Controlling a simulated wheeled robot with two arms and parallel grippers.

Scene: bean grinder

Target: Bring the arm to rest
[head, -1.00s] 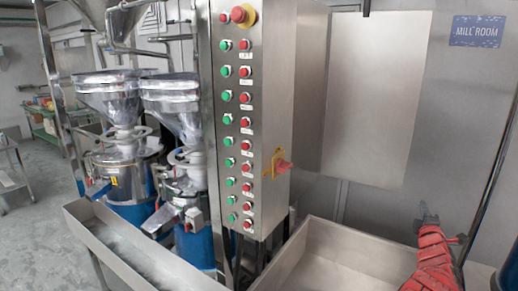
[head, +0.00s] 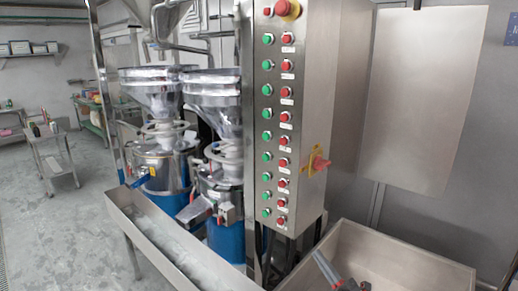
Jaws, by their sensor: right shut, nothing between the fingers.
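My right gripper (head: 333,272) shows at the bottom edge of the head view, right of centre, as grey fingers with a reddish edge. It is shut with nothing in it. It appears over the near left part of the steel trough (head: 425,262), below the control cabinet (head: 315,110); I cannot tell whether it touches the trough. The rest of my right arm is mostly cut off by the frame's lower edge. My left gripper is not in view.
The cabinet carries green and red buttons and a red-and-yellow rotary switch (head: 318,163) on its side. Two grinders with steel hoppers (head: 212,87) stand left of it, behind a long narrow trough (head: 165,250). Open floor (head: 60,225) lies at the far left.

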